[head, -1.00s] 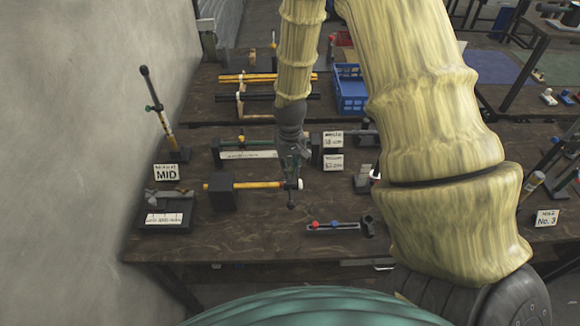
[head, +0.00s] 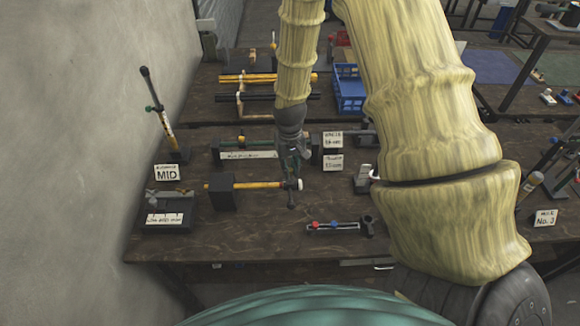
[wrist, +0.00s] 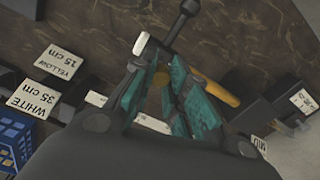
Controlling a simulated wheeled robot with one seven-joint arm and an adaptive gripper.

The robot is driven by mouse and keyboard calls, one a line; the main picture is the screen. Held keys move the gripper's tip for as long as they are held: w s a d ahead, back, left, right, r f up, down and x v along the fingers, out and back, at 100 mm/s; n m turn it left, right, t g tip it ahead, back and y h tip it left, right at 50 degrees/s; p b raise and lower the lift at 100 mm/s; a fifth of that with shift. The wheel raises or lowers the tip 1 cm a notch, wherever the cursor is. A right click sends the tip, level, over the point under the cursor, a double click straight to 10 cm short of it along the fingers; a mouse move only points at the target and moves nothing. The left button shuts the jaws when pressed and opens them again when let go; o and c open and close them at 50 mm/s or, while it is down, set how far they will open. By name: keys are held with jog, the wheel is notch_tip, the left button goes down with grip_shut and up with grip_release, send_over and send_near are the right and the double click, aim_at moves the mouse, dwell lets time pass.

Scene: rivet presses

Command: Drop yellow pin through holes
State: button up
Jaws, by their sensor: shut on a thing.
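My gripper (head: 292,160) points down at the front of a press on the dark bench. I cannot tell whether the pin is in any hole.
Signs reading white 35 cm (head: 333,139) and yellow 15 cm (head: 333,162) stand behind to the right. A slotted fixture with red and blue knobs (head: 335,226) lies in front. A blue crate (head: 349,90) is farther back.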

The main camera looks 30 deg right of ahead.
aim_at(290, 169)
jog(key=shift+f+b, duration=1)
jog(key=shift+f, duration=1)
dwell(0.5)
jog(key=o, duration=0.8)
notch_tip(290, 169, up, 12)
jog(key=shift+f, duration=0.1)
dwell(0.3)
dwell(0.6)
